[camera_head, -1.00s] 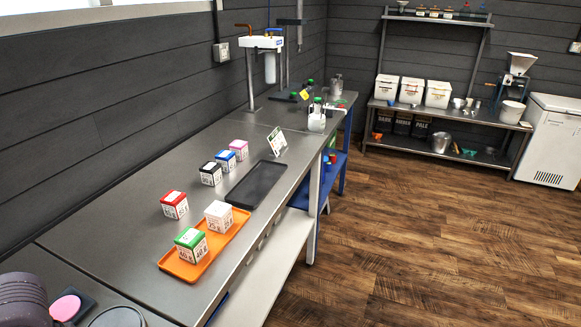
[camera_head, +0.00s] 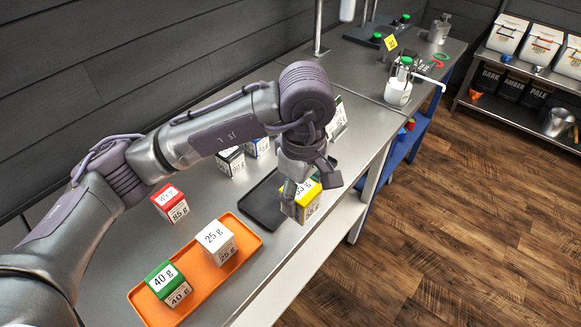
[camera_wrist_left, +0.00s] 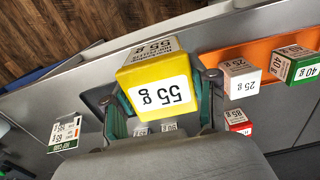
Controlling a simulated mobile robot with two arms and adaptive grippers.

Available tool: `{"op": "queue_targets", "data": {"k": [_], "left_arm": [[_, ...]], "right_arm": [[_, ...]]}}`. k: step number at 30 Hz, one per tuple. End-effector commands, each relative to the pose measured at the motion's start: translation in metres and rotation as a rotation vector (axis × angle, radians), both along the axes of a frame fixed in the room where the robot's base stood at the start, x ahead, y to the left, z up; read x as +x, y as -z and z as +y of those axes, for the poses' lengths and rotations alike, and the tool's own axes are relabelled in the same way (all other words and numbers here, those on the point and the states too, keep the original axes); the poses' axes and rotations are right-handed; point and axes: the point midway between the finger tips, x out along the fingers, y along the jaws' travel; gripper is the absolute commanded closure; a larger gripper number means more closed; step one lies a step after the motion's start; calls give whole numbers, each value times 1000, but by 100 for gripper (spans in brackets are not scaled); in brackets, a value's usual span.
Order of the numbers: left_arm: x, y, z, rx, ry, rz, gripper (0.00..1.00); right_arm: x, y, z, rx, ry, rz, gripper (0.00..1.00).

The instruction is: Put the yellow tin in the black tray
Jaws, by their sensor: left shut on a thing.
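The yellow tin (camera_head: 309,206), marked 55 g, is held between the fingers of my left gripper (camera_head: 305,190). In the left wrist view the yellow tin (camera_wrist_left: 158,88) fills the middle, with a green finger on either side. The black tray (camera_head: 260,208) lies on the steel counter, partly hidden behind my gripper and forearm. In the head view the tin overlaps the tray's right side; I cannot tell its height above the counter. My right gripper is out of view.
An orange tray (camera_head: 251,248) beside the black tray holds a green tin (camera_head: 168,284) and a white tin (camera_head: 217,241). A small sign (camera_wrist_left: 66,133) stands past the black tray.

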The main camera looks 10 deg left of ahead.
Motion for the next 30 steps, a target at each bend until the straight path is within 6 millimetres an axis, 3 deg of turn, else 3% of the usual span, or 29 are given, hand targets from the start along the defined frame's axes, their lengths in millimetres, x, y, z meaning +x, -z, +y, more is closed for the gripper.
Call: {"op": "queue_targets", "data": {"k": [3, 9, 18, 23, 30], "left_arm": [[8, 4, 6, 2, -28, 3, 87], [37, 29, 40, 4, -32, 6, 87], [73, 63, 79, 3, -25, 3, 87], [77, 72, 84, 2, -22, 4, 87], [76, 104, 83, 2, -21, 2, 87]], "right_arm": [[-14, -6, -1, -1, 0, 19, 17], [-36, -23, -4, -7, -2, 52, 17], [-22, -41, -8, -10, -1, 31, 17], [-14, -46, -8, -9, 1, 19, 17], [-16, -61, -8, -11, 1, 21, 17]]}}
